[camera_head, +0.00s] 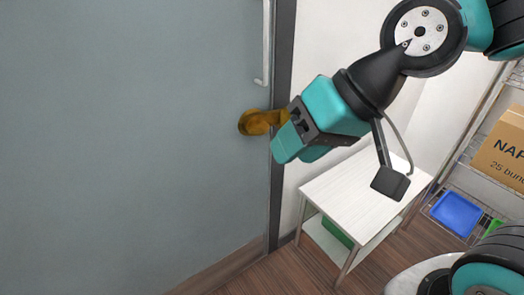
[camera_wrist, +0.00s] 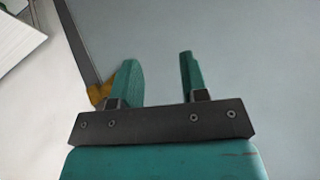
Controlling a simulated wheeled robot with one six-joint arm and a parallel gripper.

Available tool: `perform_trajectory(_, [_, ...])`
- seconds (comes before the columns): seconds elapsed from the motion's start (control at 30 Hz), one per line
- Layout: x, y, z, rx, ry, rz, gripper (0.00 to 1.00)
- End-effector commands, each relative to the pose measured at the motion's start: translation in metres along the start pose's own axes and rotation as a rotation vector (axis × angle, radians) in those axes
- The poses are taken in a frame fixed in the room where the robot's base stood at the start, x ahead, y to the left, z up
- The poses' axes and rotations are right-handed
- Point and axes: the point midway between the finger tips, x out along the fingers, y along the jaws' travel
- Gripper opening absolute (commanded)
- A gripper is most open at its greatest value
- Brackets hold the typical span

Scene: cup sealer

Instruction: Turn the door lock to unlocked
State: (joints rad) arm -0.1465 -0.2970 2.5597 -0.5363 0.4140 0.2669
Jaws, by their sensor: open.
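A grey door (camera_head: 130,130) fills the left of the head view, with a brass-coloured lock (camera_head: 253,122) near its right edge. My gripper (camera_head: 280,140) is just right of the lock in the head view and hides part of it. In the wrist view the two teal fingers (camera_wrist: 158,78) stand apart with nothing between them. The lock (camera_wrist: 101,92) shows there beside and behind the left finger, mostly hidden. The door (camera_wrist: 250,60) is behind the fingers. I cannot tell whether a finger touches the lock.
A vertical metal handle (camera_head: 266,45) is on the door above the lock. A white table (camera_head: 355,195) stands right of the door frame (camera_head: 280,60). A wire shelf holds a cardboard box (camera_head: 503,150) and a blue tray (camera_head: 457,213) at the far right.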

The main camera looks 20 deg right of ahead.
Motion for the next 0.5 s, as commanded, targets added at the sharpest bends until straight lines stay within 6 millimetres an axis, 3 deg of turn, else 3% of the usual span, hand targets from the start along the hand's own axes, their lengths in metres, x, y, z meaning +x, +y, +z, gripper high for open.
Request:
perform_trajectory(0.03, [0.032, 0.020, 0.004, 0.065, 0.062, -0.015, 0.40])
perform_trajectory(0.1, [0.050, 0.033, -0.003, 0.155, 0.148, -0.043, 0.40])
perform_trajectory(0.5, [0.123, 0.120, -0.034, 0.645, 0.625, -0.295, 0.40])
